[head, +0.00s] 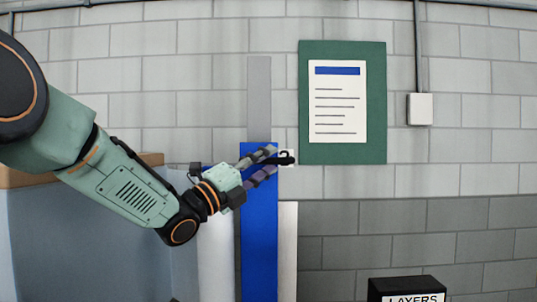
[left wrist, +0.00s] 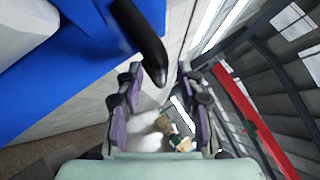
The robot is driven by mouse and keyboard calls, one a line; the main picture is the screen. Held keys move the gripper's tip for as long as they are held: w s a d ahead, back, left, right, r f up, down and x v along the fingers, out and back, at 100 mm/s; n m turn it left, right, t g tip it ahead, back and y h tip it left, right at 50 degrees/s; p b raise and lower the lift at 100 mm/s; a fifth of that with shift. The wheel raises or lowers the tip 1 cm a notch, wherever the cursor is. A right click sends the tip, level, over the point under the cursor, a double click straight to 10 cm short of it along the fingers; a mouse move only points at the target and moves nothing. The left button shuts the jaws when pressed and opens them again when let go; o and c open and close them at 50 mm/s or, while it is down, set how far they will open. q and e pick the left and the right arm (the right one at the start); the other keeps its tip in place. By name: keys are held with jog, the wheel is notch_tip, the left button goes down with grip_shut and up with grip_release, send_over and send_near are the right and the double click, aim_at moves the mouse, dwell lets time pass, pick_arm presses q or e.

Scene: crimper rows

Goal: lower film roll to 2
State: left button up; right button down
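A tall blue panel (head: 259,240) stands against the wall in the head view, with a grey strip (head: 259,98) rising above it. A short black handle (head: 286,160) sticks out near its upper right, in front of a white label reading 2 (head: 285,154). My left gripper (head: 271,162) is in front of the panel's top, fingers pointing right toward the handle. In the left wrist view its purple-padded fingers (left wrist: 162,110) are apart, and the curved black handle (left wrist: 143,42) reaches down to the gap between their tips. I cannot tell whether they touch. My right gripper is not in view.
A white upright surface (head: 216,262) and a white strip (head: 288,255) flank the panel. A green board with a white notice (head: 337,105) hangs to the right. A black box labelled LAYERS (head: 407,288) is at the lower right. Wall space between is clear.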

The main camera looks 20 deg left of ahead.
pick_arm(q)
jog(key=shift+x, duration=0.85)
jog(key=shift+s+a, duration=0.3)
jog(key=shift+a, duration=0.15)
jog(key=shift+s, duration=0.1)
jog(key=shift+c, duration=0.4)
jog(key=shift+w+d+f, duration=0.15)
jog(key=shift+w+d, duration=0.2)
jog(key=c, duration=0.4)
grip_shut()
